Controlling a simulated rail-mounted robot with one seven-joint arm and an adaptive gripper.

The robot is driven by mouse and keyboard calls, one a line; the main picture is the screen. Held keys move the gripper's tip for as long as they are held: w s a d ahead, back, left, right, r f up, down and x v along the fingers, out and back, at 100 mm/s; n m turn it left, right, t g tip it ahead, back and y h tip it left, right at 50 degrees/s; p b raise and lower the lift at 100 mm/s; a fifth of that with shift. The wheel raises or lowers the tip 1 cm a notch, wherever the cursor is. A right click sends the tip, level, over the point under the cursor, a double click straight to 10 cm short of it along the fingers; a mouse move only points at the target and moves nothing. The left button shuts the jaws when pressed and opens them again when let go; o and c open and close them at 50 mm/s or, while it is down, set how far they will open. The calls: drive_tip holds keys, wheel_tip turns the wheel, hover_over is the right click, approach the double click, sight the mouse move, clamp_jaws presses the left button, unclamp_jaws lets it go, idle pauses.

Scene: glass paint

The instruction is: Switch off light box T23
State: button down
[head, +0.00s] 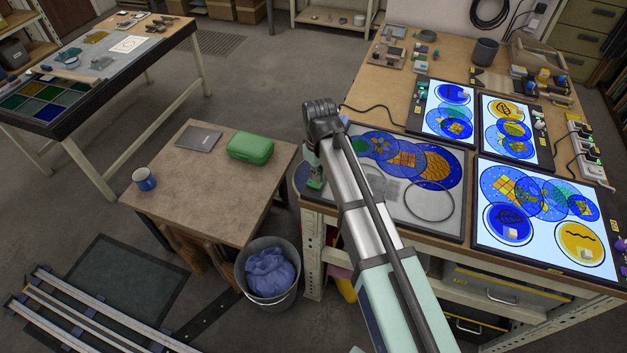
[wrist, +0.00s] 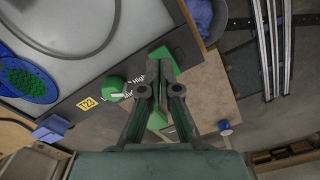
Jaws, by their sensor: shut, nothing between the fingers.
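The light box whose yellow label (wrist: 87,103) appears to read T23 has a dull grey, unlit-looking panel in the head view (head: 447,223). Blue and coloured glass discs lie on it. Its green knob (wrist: 113,88), with a pale pointer, sits on the dark frame in the wrist view. Lettering including "High" is beside the knob; the rest is partly hidden by my gripper. The arm hides part of the box in the head view.
Three lit light boxes, including a large one (head: 535,266), stand to the right and behind on the bench. A lower wooden table (head: 190,165) with a green case (head: 250,147) and a blue mug (head: 144,180) is left. A bin (head: 268,285) stands below the bench edge.

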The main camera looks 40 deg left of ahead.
sight(318, 185)
drive_tip(key=shift+r+p, duration=1.3)
drive_tip(key=shift+r, duration=1.05)
